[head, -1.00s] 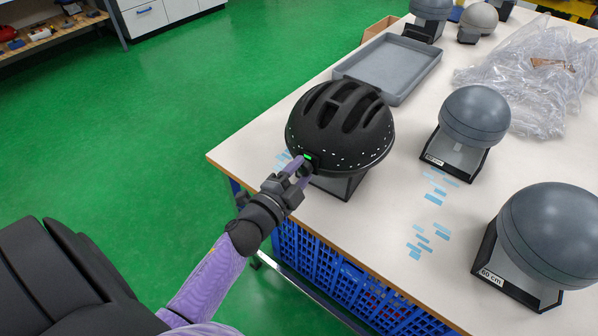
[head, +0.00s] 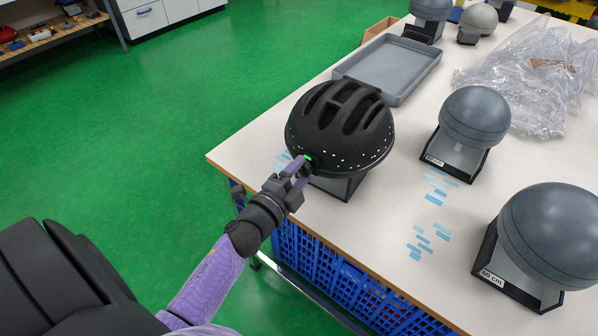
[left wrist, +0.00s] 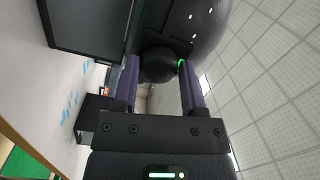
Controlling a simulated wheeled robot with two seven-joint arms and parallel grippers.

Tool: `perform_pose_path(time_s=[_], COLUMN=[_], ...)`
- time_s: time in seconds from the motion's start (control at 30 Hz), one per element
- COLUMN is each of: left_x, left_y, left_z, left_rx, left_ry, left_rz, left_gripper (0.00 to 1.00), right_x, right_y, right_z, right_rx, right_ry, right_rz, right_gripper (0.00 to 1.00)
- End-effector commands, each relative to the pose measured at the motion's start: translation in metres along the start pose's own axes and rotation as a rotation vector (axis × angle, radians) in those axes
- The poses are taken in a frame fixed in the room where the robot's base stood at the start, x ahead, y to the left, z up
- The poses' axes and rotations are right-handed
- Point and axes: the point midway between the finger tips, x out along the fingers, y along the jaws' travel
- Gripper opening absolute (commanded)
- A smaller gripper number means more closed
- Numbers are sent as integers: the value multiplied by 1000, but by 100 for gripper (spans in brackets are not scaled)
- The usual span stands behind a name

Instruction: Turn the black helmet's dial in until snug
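The black helmet (head: 340,120) sits upright on a headform stand (head: 338,187) near the table's left corner. Its vents face up and a row of white dots runs along its rim. A small green mark (head: 308,157) shows at its near rim. My left gripper (head: 300,168) is at the helmet's near edge, below that mark. In the left wrist view, the round black dial (left wrist: 158,66) lies between its two purple fingers, which appear to touch it on both sides. A green strip shows beside the dial there. My right gripper is not in view.
A grey tray (head: 390,68) lies behind the helmet. Grey headforms on stands (head: 475,116) (head: 548,235) stand to the right, with crumpled clear plastic (head: 530,75) behind. Blue tape marks (head: 430,235) dot the bare tabletop. A blue crate (head: 330,275) sits under the table edge.

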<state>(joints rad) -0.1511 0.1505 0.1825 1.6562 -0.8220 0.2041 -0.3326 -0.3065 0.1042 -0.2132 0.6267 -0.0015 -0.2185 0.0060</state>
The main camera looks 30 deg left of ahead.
Motion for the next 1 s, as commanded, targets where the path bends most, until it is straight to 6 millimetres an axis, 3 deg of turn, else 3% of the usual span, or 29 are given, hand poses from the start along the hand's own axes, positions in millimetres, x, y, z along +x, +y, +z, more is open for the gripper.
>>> perform_pose_path(time_s=[0.03, 0.1, 0.13, 0.43, 0.8, 1.0], left_x=[0, 0, 0, -4, -83, -100], left_y=[0, 0, 0, 0, 1, 0], left_z=[0, 0, 0, 0, 0, 0], left_rx=[0, 0, 0, -1, -2, -1], left_ry=[0, 0, 0, 0, -2, 0], left_rz=[0, 0, 0, 1, 3, 0], left_gripper=[67, 82, 84, 84, 84, 84], right_x=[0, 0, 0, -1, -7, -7], right_y=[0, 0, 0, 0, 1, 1], right_z=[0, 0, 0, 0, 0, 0], right_rx=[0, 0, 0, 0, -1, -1], right_ry=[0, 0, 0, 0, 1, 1], right_rz=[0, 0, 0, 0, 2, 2], right_gripper=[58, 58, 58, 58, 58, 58])
